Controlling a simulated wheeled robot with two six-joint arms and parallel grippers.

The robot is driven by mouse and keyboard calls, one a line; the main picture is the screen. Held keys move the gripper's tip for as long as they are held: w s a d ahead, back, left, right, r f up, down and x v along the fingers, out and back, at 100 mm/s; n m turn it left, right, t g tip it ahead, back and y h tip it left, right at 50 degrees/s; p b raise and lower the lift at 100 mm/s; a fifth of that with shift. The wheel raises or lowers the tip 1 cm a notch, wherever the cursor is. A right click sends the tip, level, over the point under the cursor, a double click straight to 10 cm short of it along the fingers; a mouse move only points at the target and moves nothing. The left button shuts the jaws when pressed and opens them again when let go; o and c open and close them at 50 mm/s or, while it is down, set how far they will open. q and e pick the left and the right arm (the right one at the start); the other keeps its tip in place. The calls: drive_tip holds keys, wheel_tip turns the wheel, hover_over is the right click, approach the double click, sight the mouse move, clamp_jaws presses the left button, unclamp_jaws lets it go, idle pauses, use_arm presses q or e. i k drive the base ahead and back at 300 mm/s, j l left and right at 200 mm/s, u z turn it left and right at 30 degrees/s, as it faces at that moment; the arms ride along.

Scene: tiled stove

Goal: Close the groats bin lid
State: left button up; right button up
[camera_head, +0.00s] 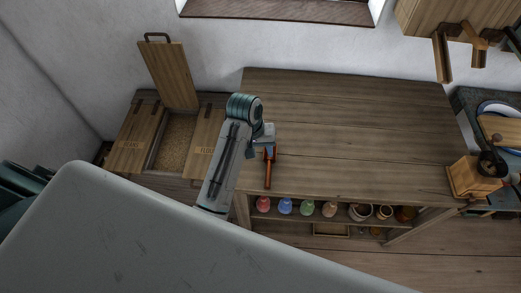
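The groats bin is the open middle compartment of a wooden chest at the left, with brown grain (174,143) showing inside. Its lid (172,75) stands raised and leans back near the wall, with a dark handle (156,37) at its top edge. My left gripper (268,165) is over the left part of the wooden counter, to the right of the bin and apart from the lid. A narrow orange-brown piece shows at its end; I cannot tell whether it is the fingers or a held thing. My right gripper is out of view.
Shut lids flank the open bin, one at left (133,136) and one at right (206,142). The wooden counter (350,130) is mostly bare. Several small coloured jars stand on the shelf (335,220) below. A coffee grinder (472,178) is at the right.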

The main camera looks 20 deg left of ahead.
sight(166, 62)
drive_tip(key=u, duration=1.4)
